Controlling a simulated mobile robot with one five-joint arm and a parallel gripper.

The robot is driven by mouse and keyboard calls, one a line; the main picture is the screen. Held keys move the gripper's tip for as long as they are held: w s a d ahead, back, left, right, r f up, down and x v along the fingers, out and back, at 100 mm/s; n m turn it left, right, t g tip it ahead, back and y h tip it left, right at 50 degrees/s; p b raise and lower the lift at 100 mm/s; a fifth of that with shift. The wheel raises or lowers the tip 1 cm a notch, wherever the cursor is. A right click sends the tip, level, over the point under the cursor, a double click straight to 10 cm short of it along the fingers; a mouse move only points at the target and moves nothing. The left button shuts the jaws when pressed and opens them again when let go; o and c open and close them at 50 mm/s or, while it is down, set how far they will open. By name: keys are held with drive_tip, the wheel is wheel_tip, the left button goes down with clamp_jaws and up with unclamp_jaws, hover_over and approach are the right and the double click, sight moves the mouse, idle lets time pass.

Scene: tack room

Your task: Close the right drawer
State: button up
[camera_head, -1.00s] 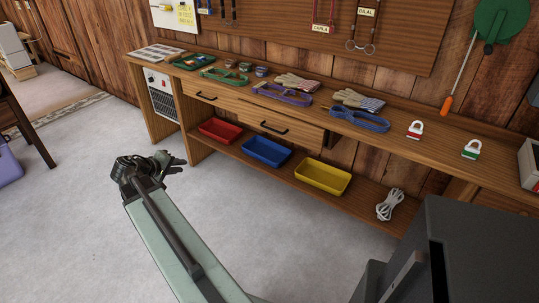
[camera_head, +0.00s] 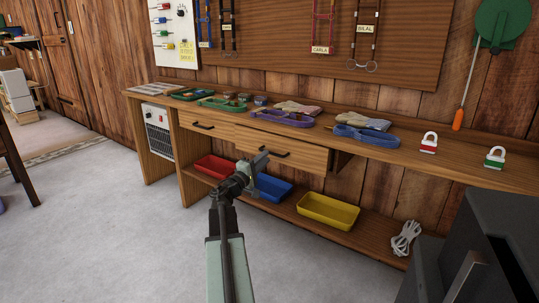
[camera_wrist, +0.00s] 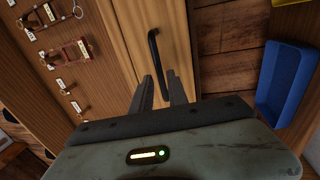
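The right drawer (camera_head: 300,158) is a wooden drawer under the bench top, with a black bar handle (camera_head: 274,153). Its front stands out from the bench, so it is partly open. My gripper (camera_head: 262,160) is in front of the left part of this drawer, near the handle. In the wrist view the handle (camera_wrist: 154,45) runs down toward the gap between my two fingers (camera_wrist: 160,84). The fingers are apart with a narrow gap, and nothing is clearly held. I cannot tell whether they touch the handle or the drawer front.
The left drawer (camera_head: 205,128) looks shut. Red (camera_head: 213,167), blue (camera_head: 273,188) and yellow (camera_head: 328,211) bins stand on the lower shelf, with a coiled rope (camera_head: 405,238) at right. The floor at left is clear.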

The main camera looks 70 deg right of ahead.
drive_tip(key=x, duration=0.4)
drive_tip(key=shift+d, duration=0.3)
drive_tip(key=shift+c, duration=0.3)
clamp_jaws()
idle(0.8)
